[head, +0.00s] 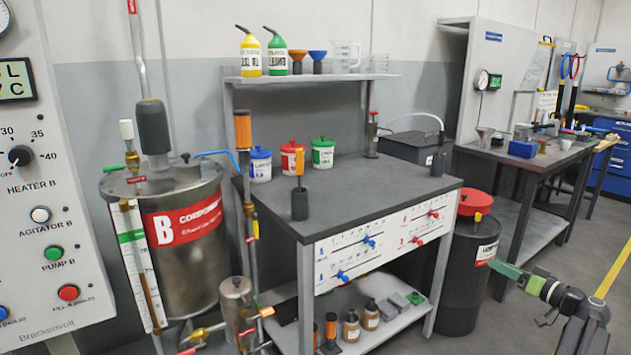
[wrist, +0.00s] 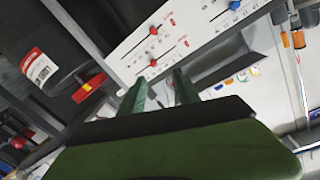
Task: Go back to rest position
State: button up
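My gripper (head: 500,269) has green fingers and is at the right of the head view. It is held out in front of the black drum with the red lid (head: 476,203), at the right end of the workbench (head: 400,180). In the wrist view, the two green fingers of my gripper (wrist: 160,86) stand apart with a gap between them. Nothing is between them. The white slider panel (wrist: 150,45) with red and blue knobs lies beyond the fingertips. The drum's red and white label (wrist: 40,68) shows at the left of the wrist view.
A steel tank marked B (head: 185,240) and a control panel (head: 45,180) stand at the left. Blue, red and green lidded tubs (head: 323,153) are on the bench. Bottles stand on its lower shelf (head: 390,335). Open floor with a yellow line (head: 613,268) is at the right.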

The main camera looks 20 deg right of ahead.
jog(key=w+a+f+n+g+y, duration=0.1)
jog(key=w+a+f+g, duration=0.3)
jog(key=a, duration=0.7)
jog(key=w+a+f+g+y, duration=0.25)
jog(key=w+a+f, duration=0.25)
jog(key=a, duration=0.7)
jog(key=w+a+f+n+g+y, duration=0.1)
jog(key=w+a+f+g, duration=0.3)
jog(key=a, duration=0.7)
jog(key=s+a+f+g+h, duration=0.2)
jog(key=s+a+f, duration=0.1)
jog(key=a, duration=0.6)
jog(key=s+a+f+n+g+h, duration=0.1)
jog(key=s+a+f+g+h, duration=0.15)
jog(key=a, duration=0.65)
jog(key=s+a+f+g+h, duration=0.2)
jog(key=a+f, duration=0.2)
jog(key=a, duration=0.4)
notch_tip(320, 180, up, 32)
jog(key=p, duration=3.2)
jog(key=shift+s+a+r, duration=0.25)
jog(key=shift+a, duration=0.1)
